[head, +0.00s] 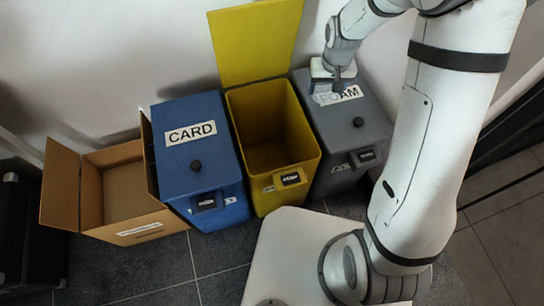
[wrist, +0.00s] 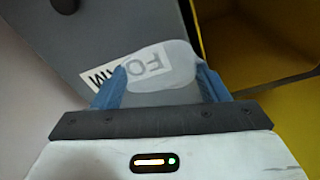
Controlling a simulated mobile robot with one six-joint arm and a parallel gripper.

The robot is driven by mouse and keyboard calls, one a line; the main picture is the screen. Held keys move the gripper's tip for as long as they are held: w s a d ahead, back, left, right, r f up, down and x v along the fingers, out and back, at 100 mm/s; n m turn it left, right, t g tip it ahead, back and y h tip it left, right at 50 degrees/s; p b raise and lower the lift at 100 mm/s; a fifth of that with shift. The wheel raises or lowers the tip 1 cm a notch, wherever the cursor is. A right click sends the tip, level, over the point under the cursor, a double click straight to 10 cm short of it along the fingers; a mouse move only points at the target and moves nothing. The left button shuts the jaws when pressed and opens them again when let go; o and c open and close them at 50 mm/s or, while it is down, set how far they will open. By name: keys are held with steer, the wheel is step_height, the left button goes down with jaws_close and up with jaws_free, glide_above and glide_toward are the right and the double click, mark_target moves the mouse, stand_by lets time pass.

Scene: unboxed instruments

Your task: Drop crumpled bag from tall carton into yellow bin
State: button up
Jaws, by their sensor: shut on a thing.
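My gripper (head: 336,86) is over the grey lidded bin marked FOAM, to the right of the yellow bin. In the wrist view its blue fingers (wrist: 162,78) are shut on a pale, see-through crumpled bag (wrist: 172,62), with part of the FOAM label showing through it. The yellow bin (head: 290,178) stands open with its lid (head: 254,42) raised against the wall; the part of its inside that I see looks empty. It also shows at the right of the wrist view (wrist: 215,42). An open brown carton (head: 62,188) stands at the far left, its visible inside bare.
The blue bin (head: 180,148) marked CARD is closed and stands between the carton and the yellow bin. The grey FOAM bin (head: 357,120) is closed, close beside the yellow bin. A dark case (head: 28,245) stands at the left edge. Tiled floor (head: 150,265) is clear in front.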

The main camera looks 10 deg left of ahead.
steer(key=s+a+n+p, duration=0.25)
steer(key=s+a, duration=0.45)
steer(key=a, duration=0.6)
step_height(320, 180, down, 6)
steer(key=b, duration=0.4)
steer(key=shift+s+d+f+n+b, duration=0.15)
steer(key=shift+s+f+n+b, duration=0.1)
steer(key=shift+n+b, duration=0.1)
steer(key=o, duration=1)
step_height(320, 180, up, 8)
steer(key=p, duration=0.3)
steer(key=shift+s+d, duration=0.3)
steer(key=shift+s, duration=0.05)
steer(key=shift+f, duration=0.1)
